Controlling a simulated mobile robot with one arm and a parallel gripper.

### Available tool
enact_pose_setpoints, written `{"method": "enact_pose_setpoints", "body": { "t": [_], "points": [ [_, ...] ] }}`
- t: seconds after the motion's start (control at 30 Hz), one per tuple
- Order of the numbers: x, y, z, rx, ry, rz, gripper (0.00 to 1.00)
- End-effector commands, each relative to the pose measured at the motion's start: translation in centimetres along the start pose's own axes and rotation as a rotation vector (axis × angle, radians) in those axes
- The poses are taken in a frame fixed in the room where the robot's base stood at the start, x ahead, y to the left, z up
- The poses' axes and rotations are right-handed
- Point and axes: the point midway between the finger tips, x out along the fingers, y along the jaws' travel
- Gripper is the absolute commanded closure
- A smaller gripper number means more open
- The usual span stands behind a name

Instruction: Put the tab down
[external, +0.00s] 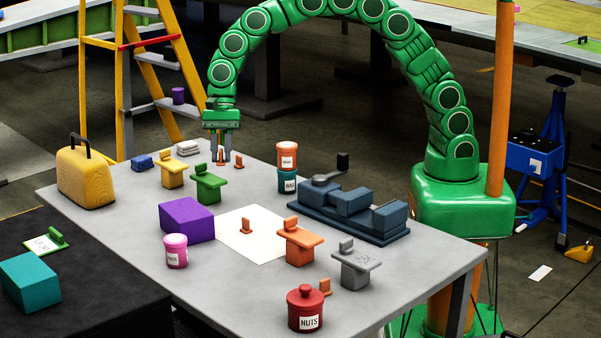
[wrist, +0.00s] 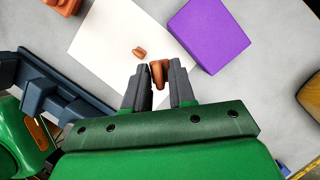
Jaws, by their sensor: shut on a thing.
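My gripper (external: 221,155) is at the far side of the grey table, pointing down. It is shut on a small orange-brown tab (wrist: 158,73), which sits between the two fingertips in the wrist view (wrist: 158,88). The held tab looks just above the table, but whether it touches is unclear. Another orange tab (external: 246,226) stands on the white sheet (external: 263,245) and also shows in the wrist view (wrist: 139,52). A third tab (external: 239,161) stands just right of my gripper, and one more (external: 325,286) is near the red NUTS jar.
A purple block (external: 186,220) stands beside the sheet. A blue vise (external: 350,207) and stacked jars (external: 287,168) are to the right. Green (external: 208,183), yellow (external: 173,174), orange (external: 299,242) and grey (external: 355,264) stands are on the table. Much of the white sheet is clear.

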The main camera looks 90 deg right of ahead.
Motion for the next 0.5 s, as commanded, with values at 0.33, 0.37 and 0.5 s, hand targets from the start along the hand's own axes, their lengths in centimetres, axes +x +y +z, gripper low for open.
{"method": "enact_pose_setpoints", "body": {
  "t": [0.33, 0.37, 0.5],
  "points": [
    [2.3, -3.4, 0.2, 0.001, 0.000, 0.004, 1.00],
    [2.7, -3.7, 0.2, 0.001, 0.000, 0.005, 1.00],
    [4.0, -4.9, -0.1, 0.001, 0.000, 0.002, 1.00]
  ]
}}
